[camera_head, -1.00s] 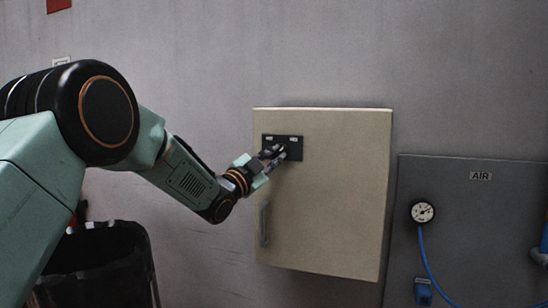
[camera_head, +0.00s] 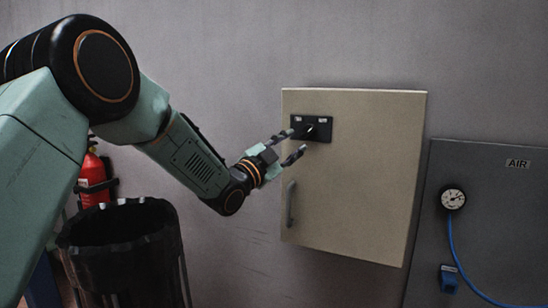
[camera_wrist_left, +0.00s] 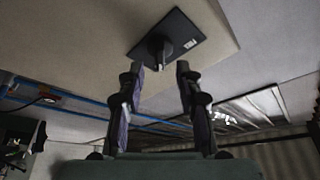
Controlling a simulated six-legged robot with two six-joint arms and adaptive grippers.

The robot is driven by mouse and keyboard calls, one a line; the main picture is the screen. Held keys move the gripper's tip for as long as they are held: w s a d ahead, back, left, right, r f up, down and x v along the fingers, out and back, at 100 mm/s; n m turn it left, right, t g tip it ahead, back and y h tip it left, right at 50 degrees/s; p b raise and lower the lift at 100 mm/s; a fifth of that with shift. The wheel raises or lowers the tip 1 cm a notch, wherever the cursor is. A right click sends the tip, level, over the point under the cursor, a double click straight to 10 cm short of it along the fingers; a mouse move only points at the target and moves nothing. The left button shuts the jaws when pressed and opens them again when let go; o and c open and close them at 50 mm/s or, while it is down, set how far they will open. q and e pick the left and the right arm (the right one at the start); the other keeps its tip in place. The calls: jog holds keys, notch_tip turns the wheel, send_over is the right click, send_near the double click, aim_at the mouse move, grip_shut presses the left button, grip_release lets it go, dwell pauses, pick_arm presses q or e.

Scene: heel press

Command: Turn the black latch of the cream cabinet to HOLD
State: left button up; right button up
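The cream cabinet (camera_head: 355,190) hangs on the wall with its door shut. Its black latch (camera_head: 310,130) sits on a dark plate (camera_head: 326,130) near the door's upper left, under two small white labels too small to read. The latch knob (camera_wrist_left: 164,50) also shows in the left wrist view, just beyond the fingertips; its exact pointing is unclear. My left gripper (camera_head: 296,142) is open and empty, just left of and below the latch and apart from it. In the left wrist view the two fingers (camera_wrist_left: 160,70) stand spread, with nothing between them. My right gripper is not in view.
A grey door handle (camera_head: 291,204) stands out below the latch. A grey AIR panel (camera_head: 505,215) with a gauge (camera_head: 453,198) and blue hose is at right. A black bin (camera_head: 120,240) and red extinguisher (camera_head: 92,178) are at lower left.

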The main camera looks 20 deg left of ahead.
pick_arm(q)
jog(key=v, duration=0.7)
jog(key=shift+s, duration=0.25)
jog(key=shift+f, duration=0.1)
dwell(0.4)
jog(key=s+d+f+n+g+y+b, duration=0.1)
jog(key=s+f+n+g+y, duration=0.2)
jog(key=f, duration=0.9)
jog(key=s+d+f+n+g+b, duration=0.1)
jog(key=s+f+n+g, duration=0.35)
jog(key=f, duration=0.65)
jog(key=s+f+n+g+y+b, duration=0.25)
jog(key=s+f+n, duration=0.25)
jog(key=f, duration=0.7)
jog(key=s+f+g+b, duration=0.2)
jog(key=s+f+g, duration=0.3)
jog(key=s+f, duration=0.7)
jog(key=s+d+f+n+g+b, duration=0.1)
jog(key=s+f+g+b, duration=0.2)
jog(key=s+f, duration=1)
jog(key=s+g+y, duration=0.1)
jog(key=s+g, duration=0.1)
jog(key=s, duration=0.6)
jog(key=shift+d, duration=0.25)
jog(key=shift+s, duration=0.15)
